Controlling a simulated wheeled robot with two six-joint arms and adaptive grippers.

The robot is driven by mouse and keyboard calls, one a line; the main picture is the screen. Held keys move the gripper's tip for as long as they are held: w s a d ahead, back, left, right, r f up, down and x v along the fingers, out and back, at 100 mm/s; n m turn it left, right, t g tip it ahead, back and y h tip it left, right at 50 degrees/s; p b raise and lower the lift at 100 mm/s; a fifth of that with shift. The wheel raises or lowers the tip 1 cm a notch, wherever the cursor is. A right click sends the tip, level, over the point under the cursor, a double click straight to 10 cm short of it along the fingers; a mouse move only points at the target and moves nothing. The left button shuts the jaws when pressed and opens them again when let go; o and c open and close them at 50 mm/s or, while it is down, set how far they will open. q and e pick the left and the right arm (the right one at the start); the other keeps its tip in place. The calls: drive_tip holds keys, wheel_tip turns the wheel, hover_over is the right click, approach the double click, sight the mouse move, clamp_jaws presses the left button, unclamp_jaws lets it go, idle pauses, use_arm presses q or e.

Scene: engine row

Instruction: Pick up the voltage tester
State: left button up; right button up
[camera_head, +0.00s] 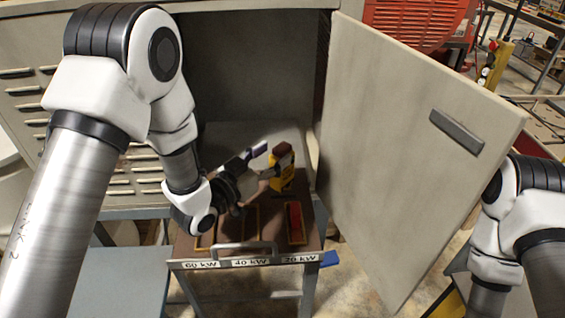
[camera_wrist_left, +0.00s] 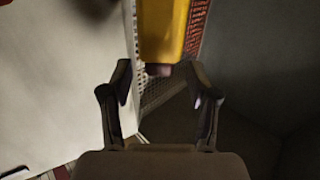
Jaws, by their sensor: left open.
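The voltage tester (camera_head: 282,168) is a yellow device with a dark top, upright above the brown top of a small cart inside the open cabinet. In the left wrist view its yellow body (camera_wrist_left: 163,32) shows at the top centre, just beyond the fingertips. My left gripper (camera_head: 264,162) is open and points at the tester from its left. In the wrist view its fingers (camera_wrist_left: 160,85) are spread with nothing between them, and the tester appears ahead of them. My right gripper is out of view; only its arm shows at the lower right.
The cart (camera_head: 265,262) has a front handle and labels 60 kW, 40 kW and 20 kW, with yellow-edged slots on top. A red piece (camera_head: 294,218) lies in the right slot. The open cabinet door (camera_head: 400,130) stands close on the right. The cabinet wall (camera_head: 30,100) is at the left.

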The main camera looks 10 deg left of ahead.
use_arm(q)
drive_tip(key=x, duration=0.1)
drive_tip(key=p+x, duration=0.1)
drive_tip(key=x, duration=0.1)
drive_tip(key=shift+d+r, duration=0.1)
drive_tip(key=shift+r, duration=0.15)
drive_tip(key=shift+w+d+f, duration=0.1)
drive_tip(key=shift+w+f, duration=0.2)
drive_tip(key=shift+w, duration=0.1)
drive_tip(key=shift+s+r, duration=0.1)
clamp_jaws()
